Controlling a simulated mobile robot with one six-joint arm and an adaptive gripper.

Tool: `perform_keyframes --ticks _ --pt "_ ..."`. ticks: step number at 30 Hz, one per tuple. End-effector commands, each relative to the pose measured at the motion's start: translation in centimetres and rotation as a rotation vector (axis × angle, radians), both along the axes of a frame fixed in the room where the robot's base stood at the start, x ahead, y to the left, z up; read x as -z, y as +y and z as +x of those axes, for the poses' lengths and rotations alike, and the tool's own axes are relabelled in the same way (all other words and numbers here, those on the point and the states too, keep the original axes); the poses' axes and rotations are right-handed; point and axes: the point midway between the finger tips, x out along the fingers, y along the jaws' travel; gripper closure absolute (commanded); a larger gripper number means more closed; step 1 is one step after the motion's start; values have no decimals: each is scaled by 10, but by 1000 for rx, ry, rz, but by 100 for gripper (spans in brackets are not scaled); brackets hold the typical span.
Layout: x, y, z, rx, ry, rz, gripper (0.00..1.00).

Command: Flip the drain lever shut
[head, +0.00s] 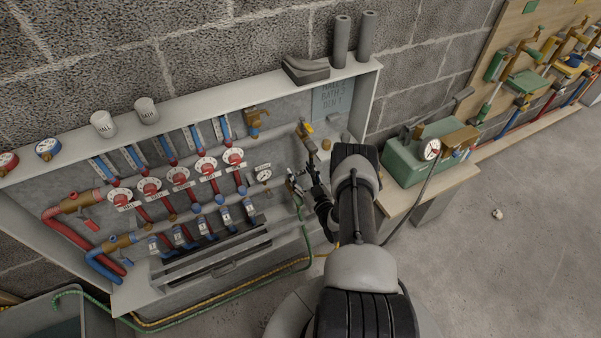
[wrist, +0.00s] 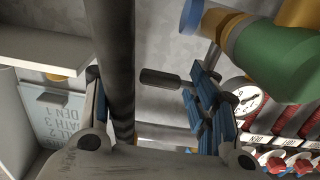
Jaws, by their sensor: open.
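My gripper (head: 300,184) is open at the right end of the manifold in the head view, by the top of the green hose (head: 308,226). In the wrist view my gripper (wrist: 150,88) has its two fingers apart. A short dark paddle, which looks like the drain lever (wrist: 163,79), lies across the space between them, close to the right finger. I cannot tell whether it touches. A green fitting with blue and brass parts (wrist: 275,55) is at the upper right. In the head view the arm and gripper hide most of this end, and the lever is not clear.
A dark vertical pipe (wrist: 113,50) runs close between the fingers in the wrist view. A pressure gauge (wrist: 247,100) is to the right. The green machine (head: 425,150) stands right of the cabinet. Open floor (head: 490,260) lies at the right.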

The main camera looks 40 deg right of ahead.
Motion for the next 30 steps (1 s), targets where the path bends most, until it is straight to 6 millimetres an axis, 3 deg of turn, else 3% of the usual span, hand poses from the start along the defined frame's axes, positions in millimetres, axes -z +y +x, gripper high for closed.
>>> perform_keyframes --ticks 15,21,30 --pt "1 20 -96 4 2 2 46" --pt "0 24 -110 2 0 1 46" --pt "0 25 -111 0 -1 1 46"
